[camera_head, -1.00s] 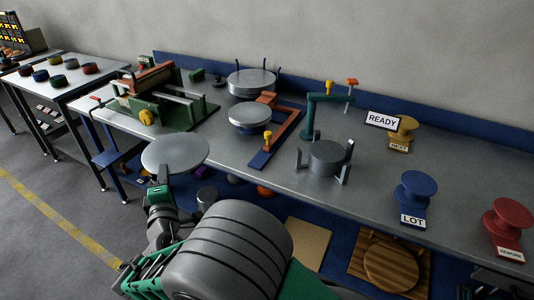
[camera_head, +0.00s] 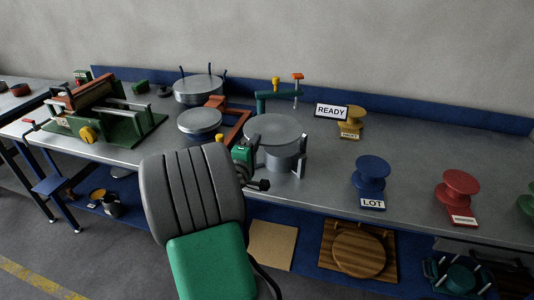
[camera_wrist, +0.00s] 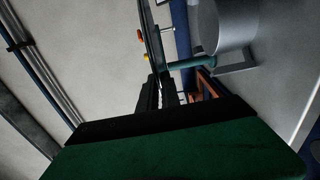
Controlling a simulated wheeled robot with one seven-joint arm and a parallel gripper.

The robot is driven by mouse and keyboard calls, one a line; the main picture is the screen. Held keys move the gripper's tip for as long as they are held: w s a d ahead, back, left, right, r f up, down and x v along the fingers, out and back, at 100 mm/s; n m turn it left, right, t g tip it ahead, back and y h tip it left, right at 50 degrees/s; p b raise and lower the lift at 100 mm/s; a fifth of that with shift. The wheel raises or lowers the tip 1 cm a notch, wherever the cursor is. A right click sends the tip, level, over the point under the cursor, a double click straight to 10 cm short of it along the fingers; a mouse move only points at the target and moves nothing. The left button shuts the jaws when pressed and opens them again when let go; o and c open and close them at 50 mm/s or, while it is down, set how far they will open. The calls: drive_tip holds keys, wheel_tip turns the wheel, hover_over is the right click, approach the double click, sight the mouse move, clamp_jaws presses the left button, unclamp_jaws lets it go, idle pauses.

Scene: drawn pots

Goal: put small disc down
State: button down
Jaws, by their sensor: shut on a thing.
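The small disc (camera_head: 275,130), a flat light grey plate, is level in my gripper (camera_head: 249,146). My gripper is shut on its near left edge. In the head view the disc is over the grey round stand (camera_head: 287,159) with upright posts and hides its top. In the wrist view the disc (camera_wrist: 154,38) shows as a thin dark edge beyond my fingers (camera_wrist: 158,90). There a gap shows between the disc and the grey stand (camera_wrist: 226,24), so they look apart.
A blue stand with a grey round top (camera_head: 200,121) and a larger grey round plate (camera_head: 199,88) are left. A teal arm (camera_head: 277,95) rises behind. The READY sign (camera_head: 331,111), yellow spool (camera_head: 351,121), blue LOT spool (camera_head: 371,178) and red spool (camera_head: 457,188) stand right.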

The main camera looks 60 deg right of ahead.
drive_tip(key=d+f, duration=0.5)
drive_tip(key=f, duration=0.4)
drive_tip(key=shift+s+d, duration=0.3)
drive_tip(key=shift+d, duration=0.05)
drive_tip(key=shift+f, duration=0.15)
drive_tip(key=shift+f+b, duration=0.35)
drive_tip(key=shift+f, duration=0.25)
drive_tip(key=c, duration=1.6)
unclamp_jaws()
drive_tip(key=shift+o, duration=0.2)
drive_tip(key=shift+r, duration=0.1)
